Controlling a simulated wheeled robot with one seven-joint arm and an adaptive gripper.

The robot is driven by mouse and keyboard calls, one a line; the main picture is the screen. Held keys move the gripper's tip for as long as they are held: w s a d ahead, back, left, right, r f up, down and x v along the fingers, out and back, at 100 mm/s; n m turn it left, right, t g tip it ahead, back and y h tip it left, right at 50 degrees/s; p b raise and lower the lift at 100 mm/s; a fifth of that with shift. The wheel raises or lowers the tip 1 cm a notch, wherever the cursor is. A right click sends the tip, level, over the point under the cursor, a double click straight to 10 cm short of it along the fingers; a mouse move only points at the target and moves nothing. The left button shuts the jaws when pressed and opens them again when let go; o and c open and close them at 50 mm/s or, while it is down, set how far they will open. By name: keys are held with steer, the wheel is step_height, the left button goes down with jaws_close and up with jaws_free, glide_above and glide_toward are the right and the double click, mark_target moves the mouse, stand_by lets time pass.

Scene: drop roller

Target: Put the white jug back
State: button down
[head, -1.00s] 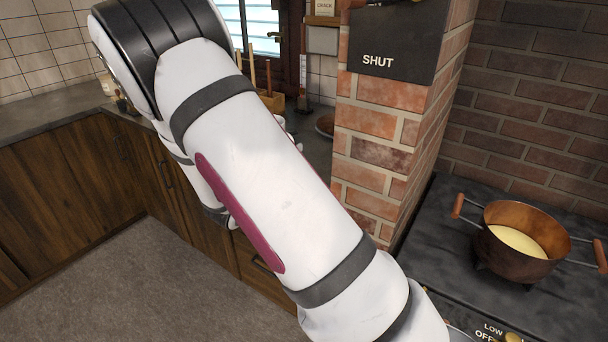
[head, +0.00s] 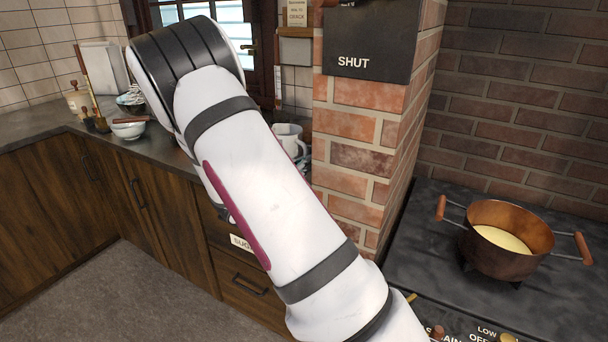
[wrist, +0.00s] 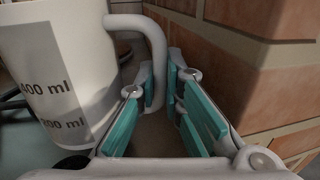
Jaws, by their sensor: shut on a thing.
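The white jug (wrist: 55,75) fills the left of the wrist view, with grey measuring marks on its side. It looks upright. Its handle (wrist: 157,45) comes down between the teal-padded fingers of my gripper (wrist: 162,88), which is shut on it. In the head view the jug (head: 287,136) shows partly past my arm, just left of the brick pillar. I cannot tell whether the jug's base touches the counter.
The brick pillar (head: 362,155) stands close to the right of my gripper. A copper pot (head: 495,255) with pale contents sits on the dark stove at right. A white bowl (head: 128,130) and utensils stand on the left counter (head: 55,140). Wooden cabinets lie below.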

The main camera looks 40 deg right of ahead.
steer(key=shift+f, duration=1.55)
steer(key=shift+f, duration=0.1)
steer(key=c, duration=1.7)
jaws_free()
steer(key=shift+f, duration=0.1)
